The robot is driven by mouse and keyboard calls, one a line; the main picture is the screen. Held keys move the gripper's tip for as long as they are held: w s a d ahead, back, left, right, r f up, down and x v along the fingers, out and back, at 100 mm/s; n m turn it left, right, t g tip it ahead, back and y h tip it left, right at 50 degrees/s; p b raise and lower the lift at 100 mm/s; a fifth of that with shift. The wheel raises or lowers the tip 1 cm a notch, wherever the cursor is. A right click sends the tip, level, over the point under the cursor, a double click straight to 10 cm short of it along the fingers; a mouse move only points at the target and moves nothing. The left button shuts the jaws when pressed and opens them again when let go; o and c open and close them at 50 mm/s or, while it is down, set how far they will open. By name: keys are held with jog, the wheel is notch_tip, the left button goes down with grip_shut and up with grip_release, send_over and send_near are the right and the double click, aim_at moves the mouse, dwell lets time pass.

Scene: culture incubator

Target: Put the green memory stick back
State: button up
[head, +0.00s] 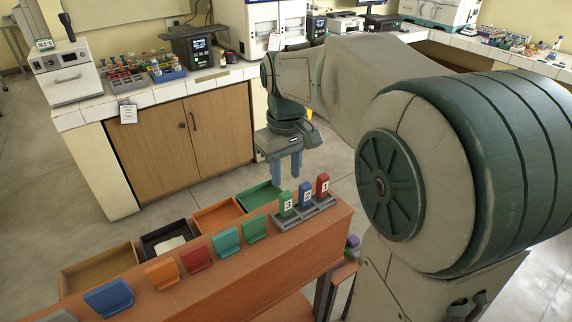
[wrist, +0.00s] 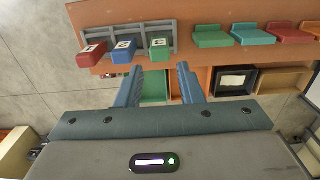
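The green memory stick (head: 286,204), labelled 3, stands upright at the left end of a grey rack (head: 318,211) on the wooden shelf top. A blue stick (head: 306,194), labelled 2, and a red stick (head: 322,184), labelled 1, stand beside it in the rack. In the wrist view the green stick (wrist: 160,47) is just beyond my fingertips, with the blue stick (wrist: 123,50) to its left. My gripper (head: 287,176) points down behind the rack. In the wrist view my gripper (wrist: 158,78) has its fingers apart with nothing held between them.
A row of coloured holders runs left along the shelf top, including green (head: 254,229), teal (head: 226,242) and red (head: 196,258). Open trays lie lower behind it: green (head: 261,196), orange (head: 218,214), black (head: 166,240). Farther back stands a lab counter (head: 150,97).

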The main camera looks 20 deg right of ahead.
jog(key=shift+r, duration=0.7)
jog(key=s+f+m+t, duration=0.1)
jog(key=s+f, duration=0.2)
jog(key=s, duration=0.4)
jog(key=s+f+m+t, duration=0.2)
jog(key=s+f, duration=0.2)
jog(key=s, duration=0.3)
jog(key=shift+s+m, duration=0.15)
jog(key=shift+m, duration=0.15)
jog(key=shift+f, duration=0.1)
